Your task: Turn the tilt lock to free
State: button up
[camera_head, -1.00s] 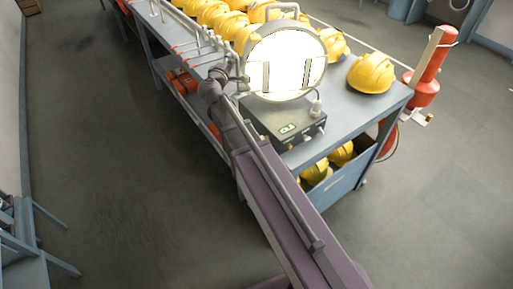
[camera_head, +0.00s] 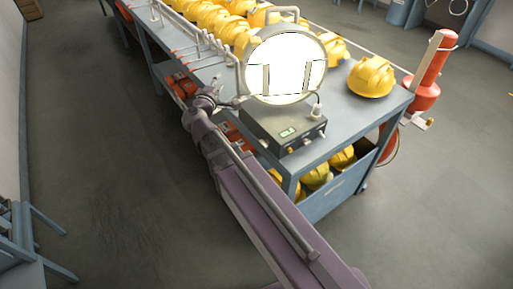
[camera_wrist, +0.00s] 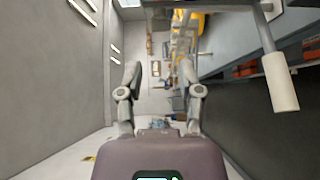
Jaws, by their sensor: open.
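A large round, brightly lit lamp (camera_head: 284,64) stands over a dark control box (camera_head: 283,127) with a small green display on the bench. A lever with a cream cylindrical grip (camera_wrist: 281,83) hangs at the right of the wrist view; it may be the tilt lock, but I see no marking. My gripper is open and empty in the wrist view (camera_wrist: 160,72), with the grip well to the right of its fingers and apart from them.
Several yellow helmets (camera_head: 371,76) sit on the grey bench (camera_head: 345,113) and in a bin (camera_head: 337,190) below. A red cylinder (camera_head: 428,75) stands at the right end. The floor left of the bench (camera_head: 110,150) is clear.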

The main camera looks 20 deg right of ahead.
jog(key=s+d+f+m+g+y, duration=0.3)
jog(key=s+d+f+m+g, duration=0.1)
jog(key=s+f, duration=0.4)
jog(key=s+d+f+m+g+y, duration=0.3)
jog(key=s+f+m+g, duration=0.3)
jog(key=s+f+g, duration=0.2)
jog(key=shift+d+f+m+g, duration=0.3)
jog(key=shift+d+f+g, duration=0.4)
jog(key=shift+f, duration=0.05)
dwell(0.4)
dwell(0.3)
jog(key=s+y, duration=0.1)
jog(key=s+a+g+y, duration=0.1)
jog(key=s+a+f+m+y, duration=0.1)
jog(key=shift+s+a+g+y, duration=0.25)
jog(key=shift+s+g+y, duration=0.05)
jog(key=shift+s+g, duration=0.1)
dwell(0.5)
